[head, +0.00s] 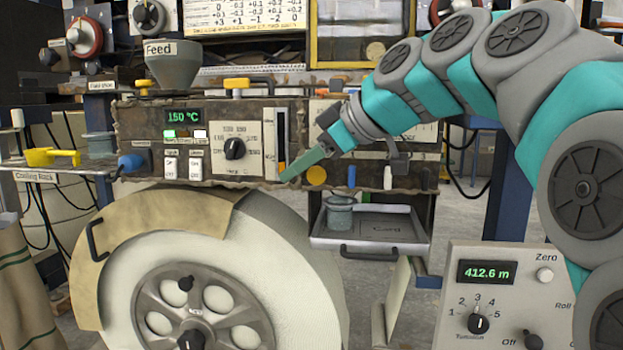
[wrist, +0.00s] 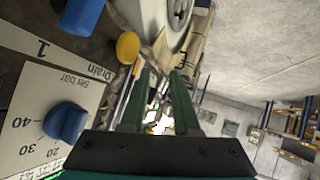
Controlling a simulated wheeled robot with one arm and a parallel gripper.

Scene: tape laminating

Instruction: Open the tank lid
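No part in view is plainly marked as the tank lid, and I cannot tell which it is. My arm hides part of the machine's right panel (head: 340,114). A grey bar handle (head: 398,160) sticks out at that panel's right side, just beside my wrist. My gripper (head: 291,174) points down and left in front of the panel, near the orange-tipped slot gauge (head: 282,140) and the yellow round knob (head: 316,176). In the wrist view my gripper's (wrist: 163,76) two green fingers stand apart with nothing held between them. The yellow knob (wrist: 128,46) lies just beyond their left side.
A grey tray (head: 375,222) with a small pot (head: 339,212) juts out below the panel. A large wheel (head: 190,300) fills the lower left. A control box (head: 490,290) stands lower right. A blue dial (wrist: 66,121) is close to my gripper's left side.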

